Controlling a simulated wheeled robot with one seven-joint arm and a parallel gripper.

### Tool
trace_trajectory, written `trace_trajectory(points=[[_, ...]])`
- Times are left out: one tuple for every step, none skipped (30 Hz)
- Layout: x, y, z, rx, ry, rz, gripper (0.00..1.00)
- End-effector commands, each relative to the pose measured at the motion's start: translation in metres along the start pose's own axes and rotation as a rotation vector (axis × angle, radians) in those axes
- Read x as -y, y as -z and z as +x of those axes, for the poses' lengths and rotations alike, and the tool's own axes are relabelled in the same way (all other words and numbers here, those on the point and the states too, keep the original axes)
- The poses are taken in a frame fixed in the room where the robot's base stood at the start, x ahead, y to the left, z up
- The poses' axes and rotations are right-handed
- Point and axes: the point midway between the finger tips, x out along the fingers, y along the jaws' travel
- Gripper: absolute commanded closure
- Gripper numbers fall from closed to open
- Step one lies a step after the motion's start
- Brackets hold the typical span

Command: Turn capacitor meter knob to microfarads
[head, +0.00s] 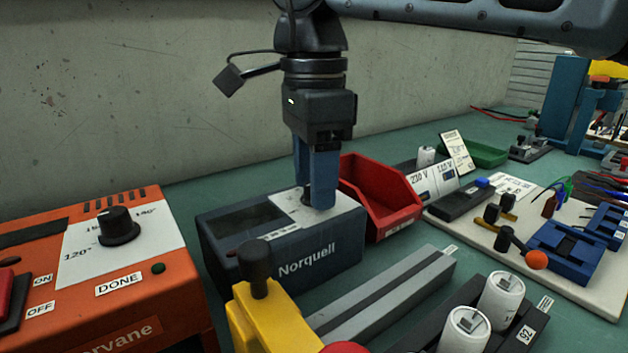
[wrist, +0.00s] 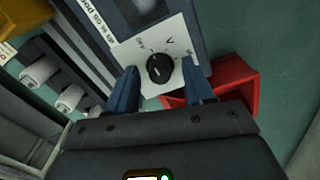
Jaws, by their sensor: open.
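The capacitor meter is a dark blue-grey box marked Norquell (head: 310,262) with a dark display and a white dial plate on top; part of it shows in the wrist view (wrist: 190,22). Its black round knob (wrist: 160,68) sits on the white plate, with a V mark and other small marks around it that I cannot read surely. I cannot tell which mark the knob points to. My gripper (head: 314,198) points down over the meter. In the wrist view its two blue fingers (wrist: 160,74) are open, one on each side of the knob, with gaps showing.
A red bin (head: 385,205) stands close to the right of the meter. An orange machine (head: 135,310) with a black dial is at left. A yellow fixture (head: 260,315) with a black handle, a grey rail (head: 380,300) and white capacitors (head: 500,300) stand in front.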

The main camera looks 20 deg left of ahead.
Motion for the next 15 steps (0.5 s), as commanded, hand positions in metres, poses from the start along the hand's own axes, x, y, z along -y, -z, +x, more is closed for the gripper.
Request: trace_trajectory(points=[[0.0000,0.0000,0.0020,0.000,0.000,0.000,0.48],[0.0000,0.0000,0.0024,0.000,0.000,0.000,0.48],[0.0001,0.0000,0.0023,0.000,0.001,0.000,0.48],[0.0001,0.0000,0.0022,0.000,0.001,0.000,0.48],[0.0001,0.0001,0.0021,0.000,0.001,0.000,0.48],[0.0001,0.0001,0.0021,0.000,0.001,0.000,0.48],[0.0001,0.0001,0.0021,0.000,0.001,0.000,0.48],[0.0001,0.0001,0.0020,0.000,0.001,0.000,0.50],[0.0001,0.0001,0.0020,0.000,0.001,0.000,0.53],[0.0001,0.0001,0.0020,0.000,0.001,0.000,0.56],[0.0001,0.0001,0.0020,0.000,0.001,0.000,0.59],[0.0001,0.0001,0.0019,0.000,0.001,0.000,0.63],[0.0001,0.0001,0.0019,0.000,0.001,0.000,0.66],[0.0001,0.0001,0.0019,0.000,0.001,0.000,0.69],[0.0001,0.0001,0.0019,0.000,0.001,0.000,0.73]])
